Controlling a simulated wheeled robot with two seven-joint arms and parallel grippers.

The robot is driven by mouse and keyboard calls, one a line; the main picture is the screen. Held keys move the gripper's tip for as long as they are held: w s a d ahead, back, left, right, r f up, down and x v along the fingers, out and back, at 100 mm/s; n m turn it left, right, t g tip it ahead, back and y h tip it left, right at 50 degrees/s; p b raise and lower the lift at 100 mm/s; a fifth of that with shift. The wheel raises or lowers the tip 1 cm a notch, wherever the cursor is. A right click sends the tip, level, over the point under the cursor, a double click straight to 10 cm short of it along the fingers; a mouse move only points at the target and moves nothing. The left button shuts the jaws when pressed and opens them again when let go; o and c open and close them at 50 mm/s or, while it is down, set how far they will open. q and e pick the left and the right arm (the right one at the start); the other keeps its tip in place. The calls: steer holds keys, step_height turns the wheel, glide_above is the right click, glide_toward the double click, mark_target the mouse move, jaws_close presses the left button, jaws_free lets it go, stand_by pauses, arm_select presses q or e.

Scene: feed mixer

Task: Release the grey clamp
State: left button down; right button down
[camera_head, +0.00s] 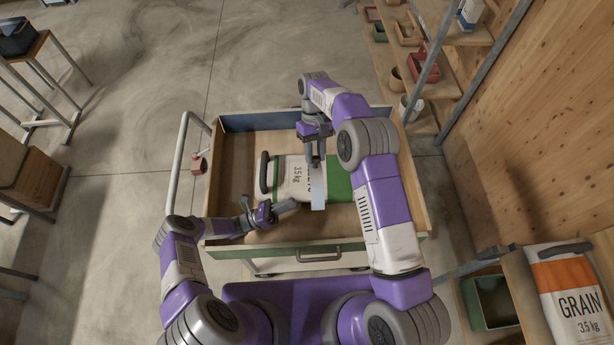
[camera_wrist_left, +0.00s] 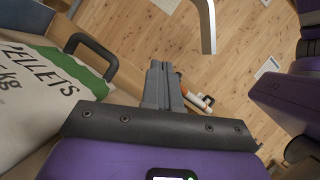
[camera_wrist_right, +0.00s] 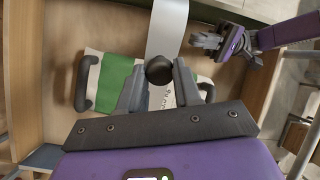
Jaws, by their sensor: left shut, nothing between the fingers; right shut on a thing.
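The grey clamp (camera_wrist_right: 166,30) shows as a pale, smooth grey strip with a black round knob (camera_wrist_right: 159,70) at its near end. My right gripper (camera_head: 317,158) is shut on it at the knob, and the pale strip (camera_head: 318,192) hangs over the pellet sack (camera_head: 290,178). The sack is white and green with black handles and lies flat in the cart. I cannot tell whether the clamp touches the sack. My left gripper (camera_head: 293,205) is shut and empty, low over the cart, just left of the strip. Its closed fingers (camera_wrist_left: 160,85) show in the left wrist view.
The wooden cart tray (camera_head: 405,190) has raised walls and a green front with a handle (camera_head: 320,257). A metal push rail (camera_head: 178,150) with a red part (camera_head: 199,166) stands at left. Shelves (camera_head: 455,90) and a grain sack (camera_head: 572,295) are at right.

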arm_select(q)
steer(key=w+d+r+n+t, duration=0.1)
steer(key=w+d+r+t, duration=0.1)
steer(key=w+d+r, duration=0.3)
step_height(320, 180, up, 4)
steer(key=shift+w+d+f+n+h, duration=0.2)
steer(key=shift+d+n+h, duration=0.1)
steer(key=shift+d, duration=0.65)
steer(key=shift+r, duration=0.1)
